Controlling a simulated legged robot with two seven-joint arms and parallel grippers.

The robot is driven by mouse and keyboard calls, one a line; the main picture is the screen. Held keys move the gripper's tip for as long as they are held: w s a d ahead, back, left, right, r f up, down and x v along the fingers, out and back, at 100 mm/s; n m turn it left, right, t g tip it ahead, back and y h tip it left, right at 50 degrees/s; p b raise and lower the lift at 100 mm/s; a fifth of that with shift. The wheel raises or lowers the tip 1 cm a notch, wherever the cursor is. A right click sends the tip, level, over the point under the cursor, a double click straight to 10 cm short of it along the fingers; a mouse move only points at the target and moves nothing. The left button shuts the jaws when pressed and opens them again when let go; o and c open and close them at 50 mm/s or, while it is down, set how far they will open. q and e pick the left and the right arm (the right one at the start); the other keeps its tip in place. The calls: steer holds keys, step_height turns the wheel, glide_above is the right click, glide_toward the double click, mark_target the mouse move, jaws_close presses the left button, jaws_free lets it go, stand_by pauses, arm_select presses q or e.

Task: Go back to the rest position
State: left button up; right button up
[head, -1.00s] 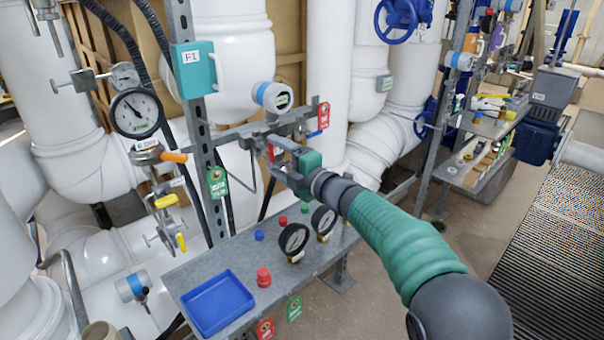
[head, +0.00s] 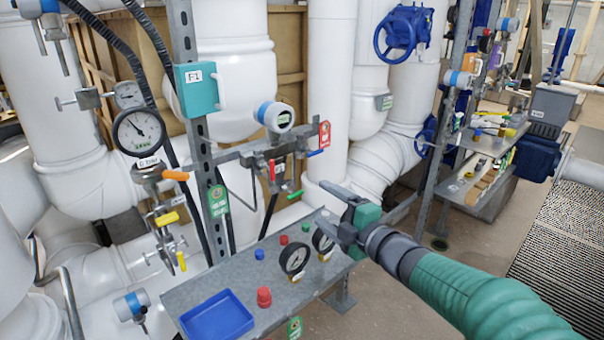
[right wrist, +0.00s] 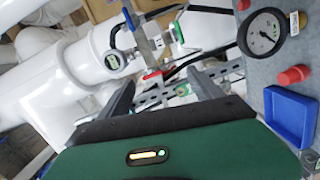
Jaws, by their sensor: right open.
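My right gripper (head: 322,203) comes in from the lower right on a green-sleeved arm. It is open and empty, above the back right of the grey shelf and apart from the valve manifold (head: 272,155). The manifold has red and green handles and a round blue-and-white transmitter (head: 274,116). In the right wrist view, the two dark fingers of the gripper (right wrist: 160,82) stand apart, with the manifold's red handle (right wrist: 152,75) seen beyond them. The gripper partly covers a black gauge on the shelf in the head view. My left gripper is in neither view.
The grey shelf (head: 245,275) bears a blue tray (head: 216,317), a black gauge (head: 294,259) and red and blue caps. A steel post (head: 196,135) carries a teal box (head: 196,90). White pipes fill the back. Floor shows beneath the arm, right of the shelf.

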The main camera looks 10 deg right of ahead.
steer(key=s+d+f+m+g+h, duration=0.1)
steer(key=s+d+f+m+h, duration=0.15)
steer(key=f+m, duration=0.3)
steer(key=s+d+f+m+g+h, duration=0.1)
steer(key=d+f+m+h, duration=0.3)
steer(key=f, duration=0.2)
steer(key=s+d+f+m+g+h, duration=0.1)
steer(key=s+f+m+g, duration=0.45)
steer(key=s+f, duration=0.55)
steer(key=s+f+m+g+h, duration=0.1)
steer(key=s+f+m+g, duration=0.5)
steer(key=s, duration=0.9)
step_height(320, 180, up, 16)
steer(key=m+t+p, duration=0.1)
steer(key=p, duration=1.6)
